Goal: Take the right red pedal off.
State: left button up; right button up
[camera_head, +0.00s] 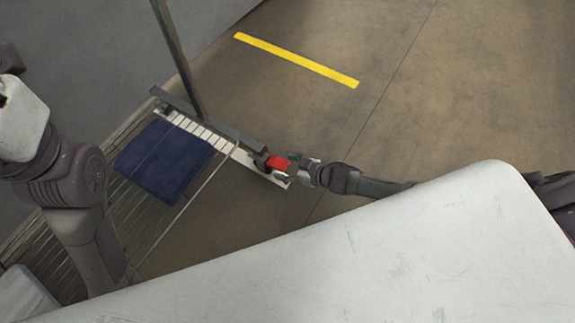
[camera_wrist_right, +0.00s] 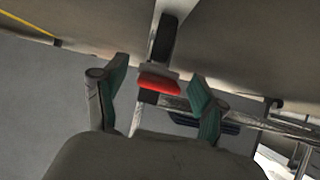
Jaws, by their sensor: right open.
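The red pedal (camera_head: 277,162) sits at the right end of the rack's dark base bar (camera_head: 225,133), low near the floor. It also shows as a red block (camera_wrist_right: 158,83) in the middle of the right wrist view, at the end of a dark bar. My right gripper (camera_head: 293,167) is at the pedal, coming from the right. Its green-padded fingers are apart, one on each side of the pedal in the wrist view, with gaps visible. I cannot tell how deep the pedal is between them. My left arm shows at the left, but its gripper is out of view.
A metal pole (camera_head: 178,50) rises from the base bar. A folded navy cloth (camera_head: 165,160) lies on a wire shelf (camera_head: 150,232) left of the pedal. A white slatted strip (camera_head: 248,160) lies along the bar. The floor beyond, with a yellow line (camera_head: 297,60), is clear.

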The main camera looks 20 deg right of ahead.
jog(key=shift+s, duration=0.1)
jog(key=v, duration=1.2)
